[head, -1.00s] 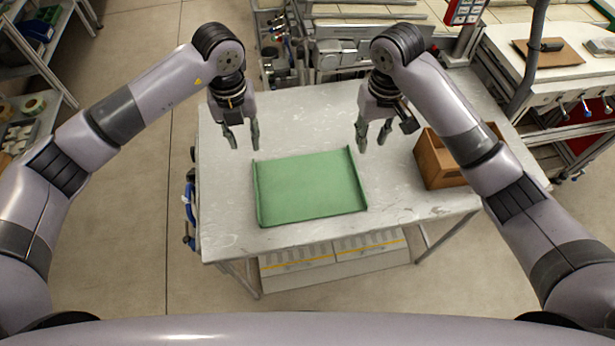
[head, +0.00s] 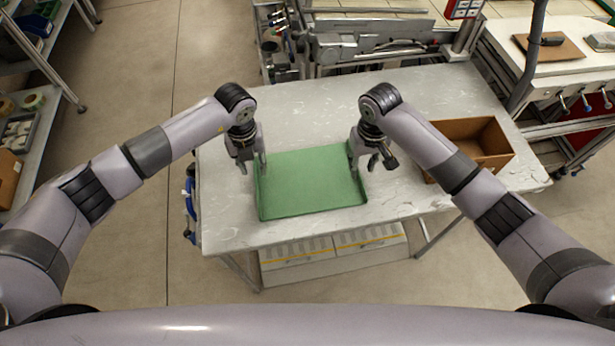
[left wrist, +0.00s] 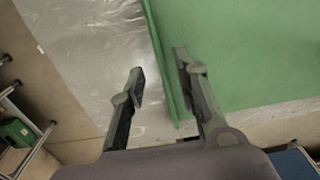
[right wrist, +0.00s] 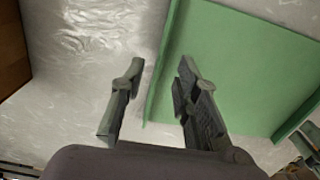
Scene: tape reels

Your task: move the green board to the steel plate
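The green board (head: 312,182) lies flat on the grey table, with raised lips along its left and right sides. My left gripper (head: 253,167) is open at the board's left lip. In the left wrist view this lip (left wrist: 164,60) runs between the two fingers. My right gripper (head: 364,166) is open at the right lip. In the right wrist view that lip (right wrist: 160,75) runs between its fingers. Neither gripper is closed on the board. I cannot make out a separate steel plate in these views.
The table (head: 420,95) is bare behind the board. An open brown box (head: 490,140) stands at its right side. Metal equipment (head: 375,47) stands behind the table, and a second bench (head: 555,60) is at the right. Shelves are at the far left.

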